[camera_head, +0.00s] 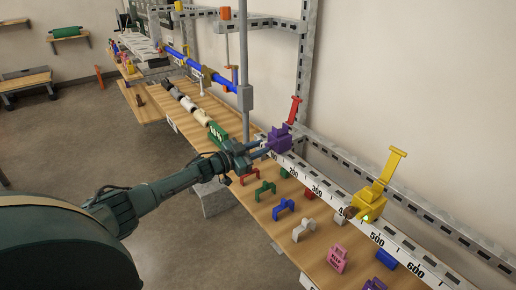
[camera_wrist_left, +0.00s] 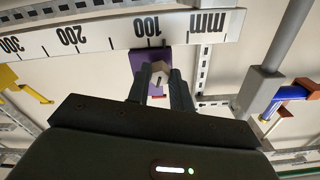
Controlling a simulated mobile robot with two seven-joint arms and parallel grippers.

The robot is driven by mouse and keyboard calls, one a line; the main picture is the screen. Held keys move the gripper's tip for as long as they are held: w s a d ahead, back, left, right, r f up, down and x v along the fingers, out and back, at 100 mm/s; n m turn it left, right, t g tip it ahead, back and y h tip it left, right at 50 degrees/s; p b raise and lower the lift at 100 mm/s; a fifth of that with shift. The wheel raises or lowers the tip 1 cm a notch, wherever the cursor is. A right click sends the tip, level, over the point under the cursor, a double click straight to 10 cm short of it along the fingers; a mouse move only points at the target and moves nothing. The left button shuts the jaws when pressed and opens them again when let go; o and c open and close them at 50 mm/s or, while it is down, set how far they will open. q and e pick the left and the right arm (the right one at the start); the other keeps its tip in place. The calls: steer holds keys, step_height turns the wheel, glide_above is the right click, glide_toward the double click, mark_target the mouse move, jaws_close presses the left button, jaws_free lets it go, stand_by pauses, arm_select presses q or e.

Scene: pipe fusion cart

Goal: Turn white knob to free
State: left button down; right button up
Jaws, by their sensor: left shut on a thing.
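The white knob (camera_wrist_left: 160,72) is a small pale, faceted piece on the front of the purple clamp block (camera_wrist_left: 143,64) in the left wrist view. In the head view the purple clamp (camera_head: 279,140), with a red lever (camera_head: 295,109), sits on the white ruler rail; the knob is hidden there by my gripper. My left gripper (camera_head: 262,148) reaches the front of the purple clamp. In the left wrist view its two fingers (camera_wrist_left: 160,84) are on either side of the knob and shut on it. My right gripper is not in view.
The ruler rail (camera_head: 326,196) runs along the wooden bench (camera_head: 262,205). A yellow clamp (camera_head: 370,204) stands farther right. Blue (camera_head: 284,206) and grey (camera_head: 303,229) brackets and a pink padlock (camera_head: 338,258) lie in front. A grey post (camera_head: 245,60) stands close behind my gripper.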

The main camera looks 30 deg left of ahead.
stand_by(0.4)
arm_select(q)
steer(key=c, duration=1.2)
jaws_free()
steer(key=shift+c, duration=0.2)
steer(key=shift+s, duration=0.1)
steer(key=v, duration=1.3)
steer(key=s+d+f+n+g, duration=0.1)
steer(key=s+d+f, duration=0.2)
steer(key=d+f, duration=0.3)
steer(key=s+d+f+n+g+y, duration=0.1)
steer(key=s+d+f, duration=0.25)
steer(key=d, duration=0.35)
steer(key=s+d+f+n+g, duration=0.1)
steer(key=s+d+f, duration=0.2)
steer(key=d+f, duration=0.3)
steer(key=s+d+n+g+y, duration=0.2)
steer(key=s+d, duration=1)
steer(key=s, duration=0.1)
steer(key=shift+s+d+r+g+y+p, duration=0.15)
steer(key=shift+s+g+y+p, duration=0.15)
steer(key=shift+s+g+p, duration=0.1)
